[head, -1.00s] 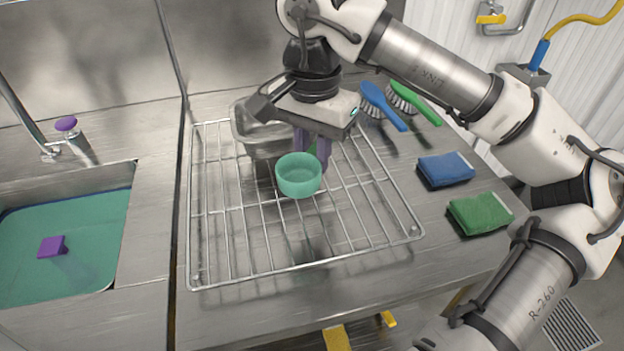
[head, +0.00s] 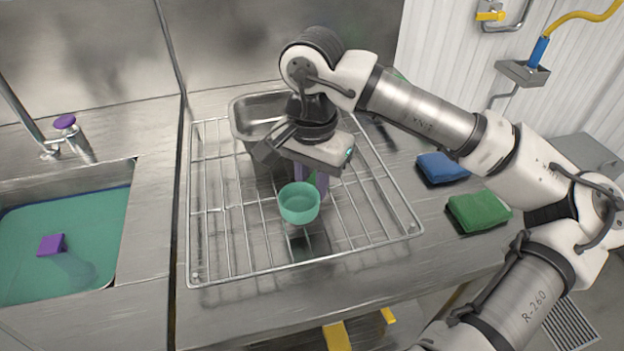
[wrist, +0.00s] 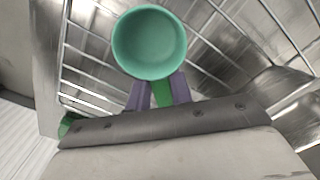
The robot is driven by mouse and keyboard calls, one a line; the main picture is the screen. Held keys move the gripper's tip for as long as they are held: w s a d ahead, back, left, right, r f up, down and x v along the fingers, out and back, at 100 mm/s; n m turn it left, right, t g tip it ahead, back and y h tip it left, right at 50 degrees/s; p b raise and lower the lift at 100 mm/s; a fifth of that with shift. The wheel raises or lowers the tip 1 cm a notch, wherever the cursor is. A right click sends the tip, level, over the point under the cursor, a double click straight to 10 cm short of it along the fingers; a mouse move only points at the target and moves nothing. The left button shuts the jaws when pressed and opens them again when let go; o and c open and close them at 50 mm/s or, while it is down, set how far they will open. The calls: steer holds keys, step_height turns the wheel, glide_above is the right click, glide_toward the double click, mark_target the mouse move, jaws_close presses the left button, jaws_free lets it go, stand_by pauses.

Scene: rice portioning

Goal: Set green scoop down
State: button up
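The green scoop (head: 299,204) has a round, empty cup and shows over the wire rack (head: 228,276) in the head view. In the wrist view the scoop (wrist: 149,42) is just beyond the fingertips, with its opening facing the camera. Its green handle shows between the two purple fingers of my gripper (wrist: 157,92), which are shut on it. In the head view my gripper (head: 312,186) is above the middle of the rack, partly hidden behind the cup. I cannot tell whether the scoop touches the rack.
A metal pan (head: 240,118) stands at the rack's back, partly behind my gripper. A blue cloth (head: 443,168) and a green cloth (head: 479,211) lie right of the rack. A sink (head: 122,232) with green water and a purple block (head: 51,246) is at left. The rack's front is clear.

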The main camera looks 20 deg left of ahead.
mark_target(312, 181)
steer(key=o, duration=0.3)
steer(key=shift+o, duration=0.2)
step_height(312, 181, up, 12)
steer(key=b, duration=0.1)
steer(key=shift+r, duration=0.2)
stand_by(0.3)
